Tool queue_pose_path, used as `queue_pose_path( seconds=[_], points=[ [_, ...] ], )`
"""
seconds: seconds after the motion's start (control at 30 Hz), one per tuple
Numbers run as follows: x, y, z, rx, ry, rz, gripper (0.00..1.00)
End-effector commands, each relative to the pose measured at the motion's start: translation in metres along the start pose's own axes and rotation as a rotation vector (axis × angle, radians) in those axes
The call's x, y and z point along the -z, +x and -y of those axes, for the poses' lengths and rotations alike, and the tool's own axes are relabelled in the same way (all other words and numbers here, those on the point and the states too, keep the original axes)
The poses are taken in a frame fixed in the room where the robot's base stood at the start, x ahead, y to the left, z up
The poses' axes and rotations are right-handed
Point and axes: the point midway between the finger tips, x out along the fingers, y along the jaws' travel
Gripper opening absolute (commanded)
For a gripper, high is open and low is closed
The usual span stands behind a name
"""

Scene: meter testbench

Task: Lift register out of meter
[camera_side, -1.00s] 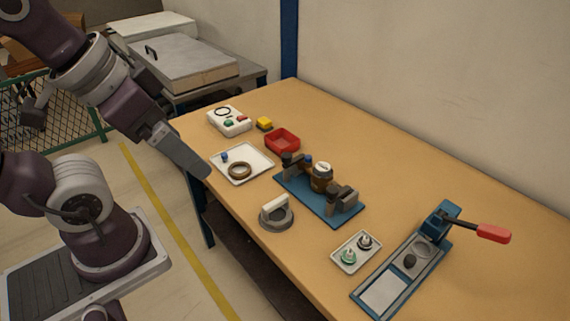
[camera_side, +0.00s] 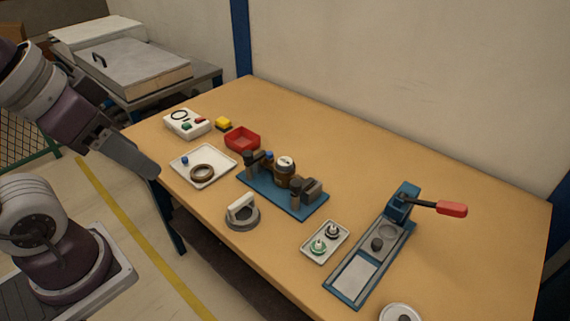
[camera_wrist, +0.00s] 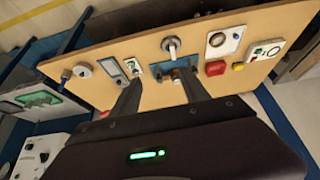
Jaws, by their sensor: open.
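The meter (camera_side: 285,173) stands upright on a blue fixture plate (camera_side: 308,209) between dark clamp blocks. It has a brown-bronze body and a pale round top with a dark mark, which appears to be the register. My gripper (camera_side: 150,172) is at the left, over the table's left edge, well away from the meter. In the wrist view my gripper (camera_wrist: 160,88) has its two fingers spread with nothing between them. The blue fixture (camera_wrist: 178,72) shows there beyond the fingers, and the meter on it is too small to make out clearly.
A white tray (camera_side: 185,172) holds a brown ring. A red bin (camera_side: 242,139), yellow block (camera_side: 223,123) and white button box (camera_side: 186,124) stand behind. A white-handled grey tool (camera_side: 243,214), small tray (camera_side: 312,245) and red-levered press (camera_side: 402,205) stand nearby. The table's right back is clear.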

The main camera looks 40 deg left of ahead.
Motion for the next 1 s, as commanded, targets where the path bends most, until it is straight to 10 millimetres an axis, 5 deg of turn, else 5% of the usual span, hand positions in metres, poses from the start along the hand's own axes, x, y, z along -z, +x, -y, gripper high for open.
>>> queue_pose_path(
  seconds=[0.3,0.43,0.6,0.7,0.9,1.0],
  points=[
    [0.002,0.001,0.001,0.003,0.001,-0.001,0.47],
    [0.045,0.026,0.022,0.077,0.025,-0.041,0.47],
    [0.144,0.114,0.079,0.192,0.180,-0.164,0.47],
    [0.180,0.178,0.099,0.173,0.290,-0.247,0.47],
    [0.184,0.297,0.102,-0.039,0.398,-0.460,0.47],
    [0.166,0.329,0.091,-0.169,0.365,-0.587,0.47]
  ],
)
